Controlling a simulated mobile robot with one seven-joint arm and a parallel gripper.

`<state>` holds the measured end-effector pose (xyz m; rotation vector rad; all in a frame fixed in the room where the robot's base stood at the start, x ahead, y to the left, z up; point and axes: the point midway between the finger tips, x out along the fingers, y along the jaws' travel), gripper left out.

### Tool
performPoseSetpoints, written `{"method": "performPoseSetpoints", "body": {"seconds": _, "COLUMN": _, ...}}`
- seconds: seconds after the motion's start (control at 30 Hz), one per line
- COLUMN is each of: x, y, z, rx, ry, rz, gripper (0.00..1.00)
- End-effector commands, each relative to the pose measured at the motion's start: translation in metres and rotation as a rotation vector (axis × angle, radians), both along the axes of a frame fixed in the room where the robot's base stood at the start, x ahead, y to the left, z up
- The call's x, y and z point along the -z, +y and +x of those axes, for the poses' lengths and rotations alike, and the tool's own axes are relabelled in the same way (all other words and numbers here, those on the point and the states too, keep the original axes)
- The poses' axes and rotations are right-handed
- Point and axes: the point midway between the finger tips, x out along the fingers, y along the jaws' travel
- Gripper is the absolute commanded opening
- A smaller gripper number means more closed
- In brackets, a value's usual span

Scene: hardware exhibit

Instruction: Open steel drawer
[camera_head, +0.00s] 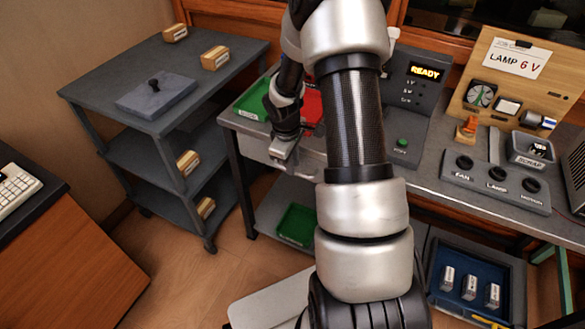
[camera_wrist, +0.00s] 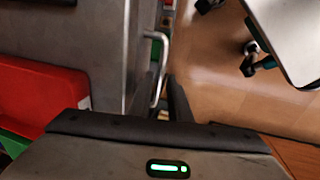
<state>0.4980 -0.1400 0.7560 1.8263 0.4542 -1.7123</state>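The steel drawer (camera_head: 258,149) is a plain grey front under the left end of the workbench. It looks shut, though my arm hides part of it. Its pale bar handle (camera_wrist: 161,68) shows in the wrist view, standing out from the grey front (camera_wrist: 138,55). My gripper (camera_head: 284,157) is at the drawer front, pointing down. In the wrist view my gripper (camera_wrist: 162,100) has its two dark fingers apart, with the lower end of the handle appearing between them. I cannot tell whether either finger touches the handle.
Green (camera_head: 252,101) and red (camera_head: 312,104) trays lie on the bench above. A grey shelf cart (camera_head: 215,80) with wooden blocks stands left. A green tray (camera_head: 296,225) sits on the lower shelf. A blue-lined container (camera_head: 450,305) with silver cells is lower right. Floor before the drawer is clear.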

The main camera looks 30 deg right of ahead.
Motion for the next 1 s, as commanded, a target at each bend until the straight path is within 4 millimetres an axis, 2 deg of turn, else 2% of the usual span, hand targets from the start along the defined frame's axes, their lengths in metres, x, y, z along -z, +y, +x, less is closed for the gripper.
{"method": "performPoseSetpoints", "body": {"seconds": 0.13, "x": 0.0123, "y": -0.0018, "z": 0.0017, "rx": 0.0, "ry": -0.001, "rz": -0.001, "gripper": 0.17}}
{"method": "performPoseSetpoints", "body": {"seconds": 0.47, "x": 0.0144, "y": -0.0024, "z": 0.0021, "rx": 0.0, "ry": -0.001, "rz": 0.0, "gripper": 0.17}}
{"method": "performPoseSetpoints", "body": {"seconds": 0.57, "x": 0.0144, "y": -0.0024, "z": 0.0021, "rx": 0.0, "ry": -0.001, "rz": 0.0, "gripper": 0.0}}
{"method": "performPoseSetpoints", "body": {"seconds": 1.0, "x": 0.0142, "y": -0.0017, "z": 0.0017, "rx": 0.0, "ry": -0.001, "rz": -0.001, "gripper": 0.0}}
